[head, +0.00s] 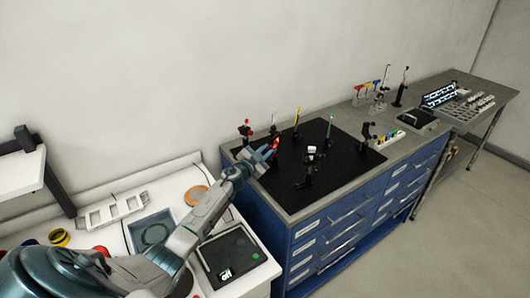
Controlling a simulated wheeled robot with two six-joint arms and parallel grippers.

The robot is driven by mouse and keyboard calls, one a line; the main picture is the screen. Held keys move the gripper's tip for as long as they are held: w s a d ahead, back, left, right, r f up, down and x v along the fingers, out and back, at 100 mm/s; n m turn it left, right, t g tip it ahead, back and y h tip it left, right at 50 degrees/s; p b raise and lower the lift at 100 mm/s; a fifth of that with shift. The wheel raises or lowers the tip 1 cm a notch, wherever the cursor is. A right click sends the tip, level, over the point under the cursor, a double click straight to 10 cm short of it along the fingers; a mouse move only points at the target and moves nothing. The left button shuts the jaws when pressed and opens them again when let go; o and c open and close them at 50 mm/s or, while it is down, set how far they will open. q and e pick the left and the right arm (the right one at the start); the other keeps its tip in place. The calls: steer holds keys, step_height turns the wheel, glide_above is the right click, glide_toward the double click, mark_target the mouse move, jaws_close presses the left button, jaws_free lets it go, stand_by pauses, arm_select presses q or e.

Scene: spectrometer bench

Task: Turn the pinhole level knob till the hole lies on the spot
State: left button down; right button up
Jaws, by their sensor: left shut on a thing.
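My left arm reaches from the lower left over the black optical board (325,186). My left gripper (268,148) is at the board's left part, right at a small red-topped post mount (276,143). It is shut on a small part there, which I take to be the pinhole level knob. The fingers and distance hide the knob itself. The pinhole's hole and the light spot are too small to make out. My right gripper is out of view.
Other slim mounts stand close by: a red-topped one (245,130), a yellow one (297,122), a green-tipped one (329,126) and a black one (311,165). The board lies on a blue drawer cabinet (345,232). A white bench (262,269) is at left.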

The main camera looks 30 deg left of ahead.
arm_select(q)
steer(key=n, duration=0.3)
steer(key=shift+n, duration=0.3)
steer(key=n, duration=0.3)
steer(key=shift+n, duration=0.3)
steer(key=n, duration=0.6)
steer(key=shift+r, duration=0.1)
steer(key=n, duration=0.5)
steer(key=shift+n, duration=0.4)
steer(key=n, duration=0.4)
steer(key=shift+n, duration=0.4)
steer(key=c, duration=1.6)
jaws_free()
steer(key=shift+o, duration=1.2)
steer(key=shift+w+d, duration=0.1)
steer(key=shift+w, duration=0.05)
